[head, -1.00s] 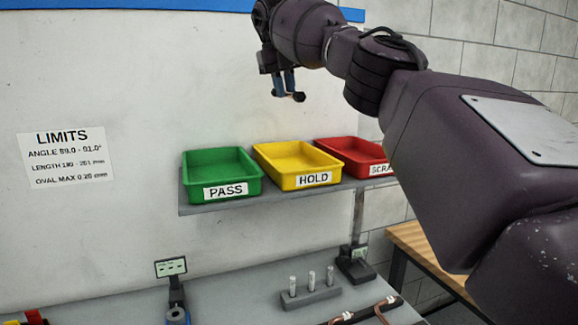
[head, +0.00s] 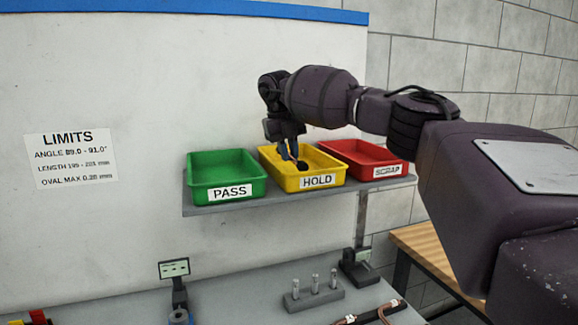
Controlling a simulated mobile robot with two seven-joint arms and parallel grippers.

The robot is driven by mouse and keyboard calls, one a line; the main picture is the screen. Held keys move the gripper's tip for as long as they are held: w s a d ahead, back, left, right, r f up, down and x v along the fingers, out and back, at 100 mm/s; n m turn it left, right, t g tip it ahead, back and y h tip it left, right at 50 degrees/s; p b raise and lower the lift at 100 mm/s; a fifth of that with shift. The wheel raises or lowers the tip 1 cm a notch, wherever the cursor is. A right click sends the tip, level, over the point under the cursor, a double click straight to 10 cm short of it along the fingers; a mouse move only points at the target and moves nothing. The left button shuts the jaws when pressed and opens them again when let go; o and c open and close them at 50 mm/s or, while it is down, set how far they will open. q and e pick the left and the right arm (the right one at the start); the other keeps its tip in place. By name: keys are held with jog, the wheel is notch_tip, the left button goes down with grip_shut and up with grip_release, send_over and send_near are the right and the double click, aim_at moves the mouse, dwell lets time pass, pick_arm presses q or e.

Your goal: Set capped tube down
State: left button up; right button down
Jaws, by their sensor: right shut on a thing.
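My right gripper (head: 289,148) is over the yellow HOLD tray (head: 328,183), fingers pointing down. It is shut on the capped tube, of which a black cap end (head: 302,165) shows just below the fingertips, inside the tray's outline. The rest of the tube is mostly hidden by the fingers, and I cannot tell whether it touches the tray floor. The green PASS tray (head: 205,185) is to the left and the red SCRAP tray (head: 352,148) to the right. My left gripper is not in view.
The trays stand on a grey shelf (head: 205,211). On the bench below are a block with several upright pins (head: 314,298), a small display on a stand (head: 174,268), a dark device (head: 358,267) and copper pieces (head: 352,319). A LIMITS sheet (head: 70,158) hangs on the wall.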

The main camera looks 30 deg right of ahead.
jog(key=shift+f, duration=1.9)
jog(key=shift+f, duration=0.1)
jog(key=c, duration=1.1)
grip_release()
notch_tip(320, 180, up, 12)
jog(key=a, duration=0.2)
jog(key=shift+w+a, duration=0.15)
jog(key=shift+w, duration=0.1)
